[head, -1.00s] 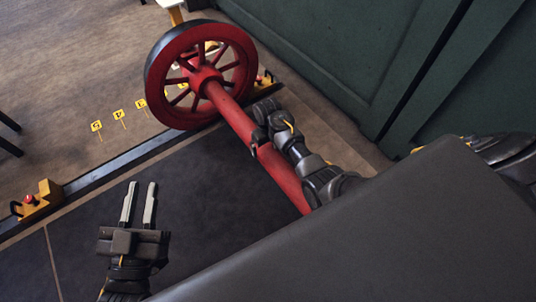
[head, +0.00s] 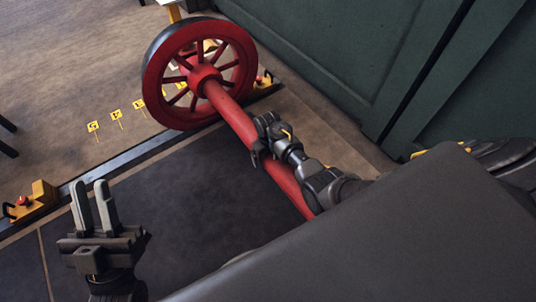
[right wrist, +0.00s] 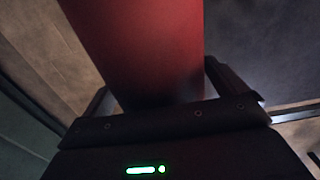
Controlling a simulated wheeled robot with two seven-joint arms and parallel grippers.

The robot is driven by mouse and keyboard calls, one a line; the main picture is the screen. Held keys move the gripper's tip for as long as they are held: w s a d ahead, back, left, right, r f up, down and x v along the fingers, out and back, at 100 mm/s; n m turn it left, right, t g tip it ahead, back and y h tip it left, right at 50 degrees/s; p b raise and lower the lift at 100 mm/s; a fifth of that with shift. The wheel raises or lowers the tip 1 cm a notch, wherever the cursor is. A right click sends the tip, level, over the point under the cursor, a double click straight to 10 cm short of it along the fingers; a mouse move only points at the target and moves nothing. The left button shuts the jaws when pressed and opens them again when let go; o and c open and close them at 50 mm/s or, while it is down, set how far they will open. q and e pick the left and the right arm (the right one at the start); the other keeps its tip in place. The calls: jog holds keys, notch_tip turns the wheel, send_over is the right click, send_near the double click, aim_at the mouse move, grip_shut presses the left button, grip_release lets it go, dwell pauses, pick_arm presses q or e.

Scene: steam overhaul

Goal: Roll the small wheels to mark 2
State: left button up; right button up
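The wheelset has a red spoked wheel (head: 203,78) with a dark rim, standing upright at the far end of a thick red axle (head: 233,115). The near end of the axle is hidden behind my body. Small yellow mark cards (head: 116,114) stand in a row left of the wheel; their numbers are too small to read surely. My right gripper (head: 258,150) straddles the axle. In the right wrist view, its fingers lie on either side of the axle (right wrist: 140,45); whether they clamp it is unclear. My left gripper (head: 93,208) is empty, its fingers apart, well left of the axle.
A dark rail (head: 120,160) runs from the wheel toward the lower left. A yellow block with a red knob (head: 35,203) is at its left end, and another yellow block (head: 265,80) is by the wheel. A green wall (head: 335,50) bounds the right. Dark floor left of the axle is clear.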

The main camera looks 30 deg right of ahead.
jog(key=c, duration=1.6)
jog(key=o, duration=1.3)
jog(key=c, duration=1)
jog(key=shift+c, duration=0.3)
jog(key=shift+a, duration=0.15)
